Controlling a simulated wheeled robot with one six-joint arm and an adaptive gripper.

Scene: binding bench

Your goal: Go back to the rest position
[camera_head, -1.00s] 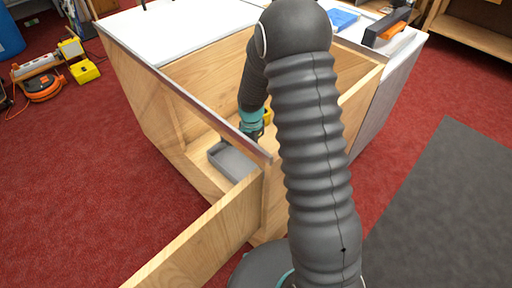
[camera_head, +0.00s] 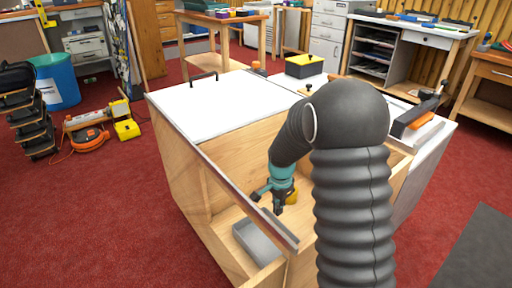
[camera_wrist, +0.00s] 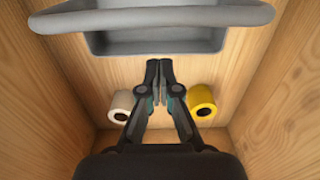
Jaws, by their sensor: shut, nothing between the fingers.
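My gripper (camera_head: 279,207) points down into the open wooden compartment of the bench (camera_head: 235,160). In the wrist view my gripper (camera_wrist: 160,66) has its fingertips together with nothing between them. A grey tray (camera_head: 256,240) lies in the compartment below and to the left of the gripper; in the wrist view the tray (camera_wrist: 155,42) is beyond the fingertips. A yellow roll (camera_wrist: 202,103) lies right of the fingers and a white roll (camera_wrist: 122,106) left of them, both apart from the fingers. The yellow roll (camera_head: 292,197) shows partly behind the gripper.
Wooden walls (camera_wrist: 280,90) enclose the gripper closely on both sides. The bench's white top (camera_head: 235,100) carries a yellow-and-black box (camera_head: 304,66) behind. Orange cable (camera_head: 90,140) and a yellow case (camera_head: 127,130) lie on the red floor at left.

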